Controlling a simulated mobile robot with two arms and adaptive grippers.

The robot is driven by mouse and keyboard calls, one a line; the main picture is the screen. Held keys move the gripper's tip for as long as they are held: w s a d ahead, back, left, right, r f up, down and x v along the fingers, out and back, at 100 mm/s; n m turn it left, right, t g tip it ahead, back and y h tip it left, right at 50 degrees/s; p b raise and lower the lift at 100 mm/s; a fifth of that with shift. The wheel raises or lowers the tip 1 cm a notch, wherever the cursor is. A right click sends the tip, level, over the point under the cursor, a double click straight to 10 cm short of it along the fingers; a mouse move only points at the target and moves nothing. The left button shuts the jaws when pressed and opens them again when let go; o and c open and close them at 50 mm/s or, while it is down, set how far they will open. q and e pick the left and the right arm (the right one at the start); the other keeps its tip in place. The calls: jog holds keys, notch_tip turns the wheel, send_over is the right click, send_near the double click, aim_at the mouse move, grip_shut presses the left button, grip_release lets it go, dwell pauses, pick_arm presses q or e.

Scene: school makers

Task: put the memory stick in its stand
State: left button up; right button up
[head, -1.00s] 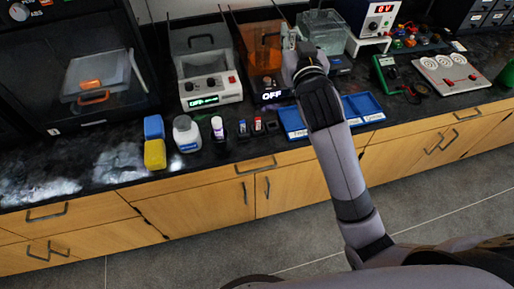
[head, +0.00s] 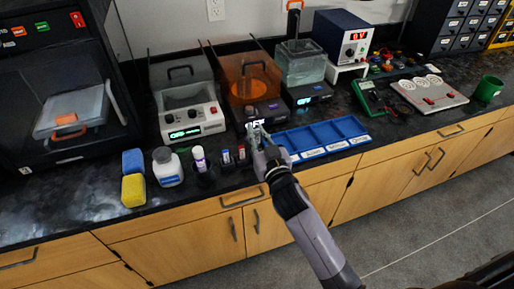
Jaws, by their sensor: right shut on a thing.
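My right gripper (head: 256,130) is shut at the front of the bench, just right of a row of small holders. The thing between its fingers is too small and too covered to make out clearly; I take it for the memory stick. Two small upright items stand in dark holders to its left: one blue and white (head: 226,157), one red and blue (head: 241,153). The gripper and wrist cover the spot just right of them, so any stand there is hidden. My left gripper is not in view.
A blue compartment tray (head: 318,138) lies right of the gripper. An orange-lidded device (head: 245,85) stands behind it. A purple-capped bottle (head: 200,160), a white jar (head: 167,168) and blue and yellow blocks (head: 133,188) stand to the left.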

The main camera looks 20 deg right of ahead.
jog(key=shift+f+b, duration=0.5)
jog(key=shift+f, duration=1.85)
jog(key=shift+f, duration=0.15)
jog(key=o, duration=0.5)
